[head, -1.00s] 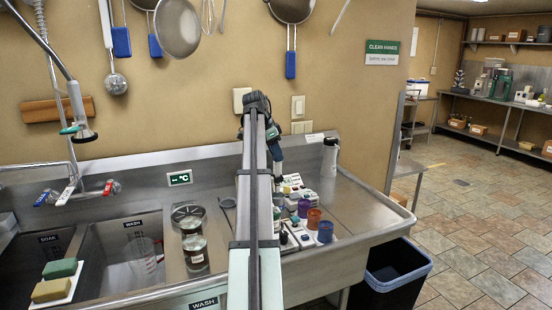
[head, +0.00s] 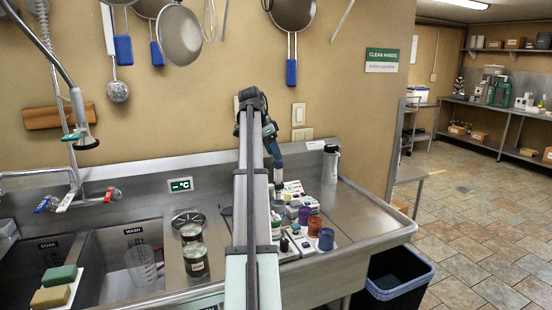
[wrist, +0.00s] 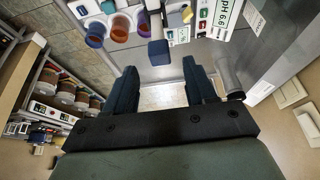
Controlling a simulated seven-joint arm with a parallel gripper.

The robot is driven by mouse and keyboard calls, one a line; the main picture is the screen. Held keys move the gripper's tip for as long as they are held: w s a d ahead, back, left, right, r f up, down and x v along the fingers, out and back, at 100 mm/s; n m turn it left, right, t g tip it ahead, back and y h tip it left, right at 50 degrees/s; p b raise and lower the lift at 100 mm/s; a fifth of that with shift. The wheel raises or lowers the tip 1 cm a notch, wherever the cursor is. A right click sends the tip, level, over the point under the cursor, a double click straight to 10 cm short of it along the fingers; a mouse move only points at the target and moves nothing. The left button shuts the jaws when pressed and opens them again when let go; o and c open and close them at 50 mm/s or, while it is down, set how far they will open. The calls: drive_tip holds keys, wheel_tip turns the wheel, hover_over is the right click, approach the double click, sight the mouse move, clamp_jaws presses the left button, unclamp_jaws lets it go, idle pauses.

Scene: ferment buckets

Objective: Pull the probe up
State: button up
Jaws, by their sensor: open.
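In the wrist view an upright-looking grey shaft with a dark blue-grey block at its end (wrist: 158,52), probably the probe, lies ahead of the gap between my fingers. My gripper (wrist: 159,75) is open, its two dark blue fingers apart with nothing between them. A white meter panel reading pH 6.6 (wrist: 222,16) is at the top of the wrist view. In the head view my gripper (head: 277,184) hangs over the back of the cluttered drainboard.
Purple, orange (head: 314,223) and blue (head: 326,239) cups stand at the drainboard's front. A steel flask (head: 330,163) stands at the back right. Jars (head: 196,260) and sink basins lie left. The drainboard's right end is clear. A bin (head: 394,275) stands below.

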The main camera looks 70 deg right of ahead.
drive_tip(key=v, duration=1)
idle(1.1)
